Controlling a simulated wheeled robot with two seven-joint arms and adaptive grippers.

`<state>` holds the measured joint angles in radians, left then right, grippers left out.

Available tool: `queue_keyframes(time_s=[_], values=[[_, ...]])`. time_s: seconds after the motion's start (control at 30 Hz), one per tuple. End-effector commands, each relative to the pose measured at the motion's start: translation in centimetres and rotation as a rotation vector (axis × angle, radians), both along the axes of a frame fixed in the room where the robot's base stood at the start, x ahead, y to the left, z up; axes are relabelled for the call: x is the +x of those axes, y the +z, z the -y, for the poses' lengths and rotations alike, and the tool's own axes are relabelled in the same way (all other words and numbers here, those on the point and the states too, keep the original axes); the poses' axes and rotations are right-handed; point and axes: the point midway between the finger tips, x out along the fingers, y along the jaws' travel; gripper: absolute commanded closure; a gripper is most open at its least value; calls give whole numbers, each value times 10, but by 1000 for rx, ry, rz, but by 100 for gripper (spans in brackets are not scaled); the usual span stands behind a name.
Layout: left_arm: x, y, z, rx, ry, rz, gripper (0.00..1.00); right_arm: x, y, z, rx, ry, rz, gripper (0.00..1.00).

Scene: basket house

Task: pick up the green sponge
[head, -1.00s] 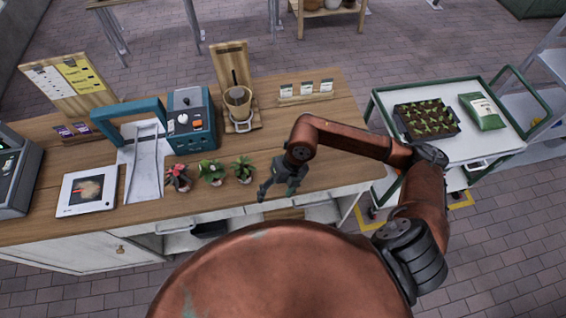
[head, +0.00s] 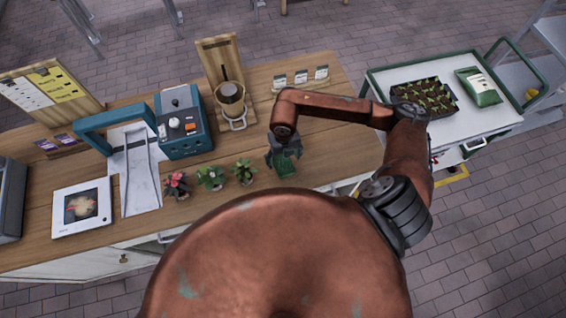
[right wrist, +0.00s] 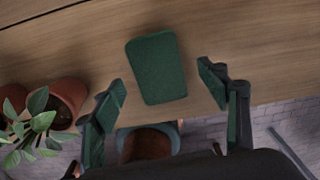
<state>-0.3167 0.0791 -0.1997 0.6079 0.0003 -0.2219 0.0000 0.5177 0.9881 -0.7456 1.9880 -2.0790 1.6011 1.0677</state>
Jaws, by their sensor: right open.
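The green sponge (right wrist: 157,68) is a flat rounded block lying on the wooden counter, near its front edge. In the head view the sponge (head: 285,166) shows just below my right gripper (head: 284,160), partly hidden by it. In the right wrist view my right gripper (right wrist: 163,100) is open, with its green-padded fingers apart. The sponge lies between and just beyond the fingertips, with clear space at both sides. Nothing is held. My left gripper is not in view.
Several small potted plants (head: 211,178) stand left of the sponge; pots (right wrist: 66,100) show close by the left finger. A teal machine (head: 184,125) and a wooden dripper stand (head: 231,95) are farther back. A cart (head: 390,72) stands right. Counter right of the sponge is clear.

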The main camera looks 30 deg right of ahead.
Motion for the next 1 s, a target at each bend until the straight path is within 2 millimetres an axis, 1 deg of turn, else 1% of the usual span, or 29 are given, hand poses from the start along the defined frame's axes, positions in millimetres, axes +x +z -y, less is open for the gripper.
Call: queue_keyframes(time_s=[0.03,0.1,0.2,0.3,0.4,0.47,0.57,0.8,0.9,1.0], values=[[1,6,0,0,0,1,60,-2,-6,-2,2,-1,-4,33],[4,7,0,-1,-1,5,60,-1,-16,-1,1,-1,-2,33],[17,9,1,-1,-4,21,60,-1,-26,-2,1,1,-1,33],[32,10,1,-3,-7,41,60,0,-29,-2,1,3,0,33],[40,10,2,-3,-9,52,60,0,-29,-2,1,4,1,33],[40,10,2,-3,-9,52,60,1,-29,-2,1,5,1,33],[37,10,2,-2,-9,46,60,1,-29,-2,1,5,0,39],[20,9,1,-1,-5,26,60,1,-29,-2,1,5,0,55],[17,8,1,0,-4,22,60,1,-29,-2,1,5,0,62],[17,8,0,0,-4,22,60,1,-29,-2,1,5,1,62]])
